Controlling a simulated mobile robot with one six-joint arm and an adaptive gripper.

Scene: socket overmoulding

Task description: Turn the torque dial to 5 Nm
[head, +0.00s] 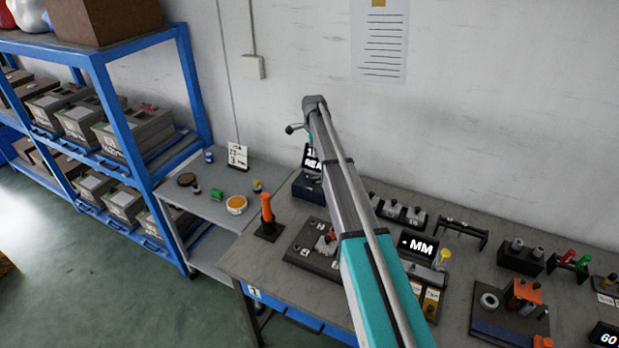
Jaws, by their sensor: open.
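I cannot make out a torque dial in the head view. A dark blue box with a lit display (311,160) stands at the back of the bench, partly covered by my arm; its text is cut off. An upright orange-handled tool (267,209) stands on a dark base in front of it. My arm reaches from the bottom edge up over the bench to a dark joint near the wall. A small dark part sticks out left of that joint, but I cannot tell what it is. My gripper's fingers do not show.
The grey bench (262,267) holds a dark fixture plate (300,258), an "MM" display (418,246), a black rail stand (462,231) and several blocks at right. A lower grey side table (208,228) holds small parts. A blue shelf rack (187,80) stands left.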

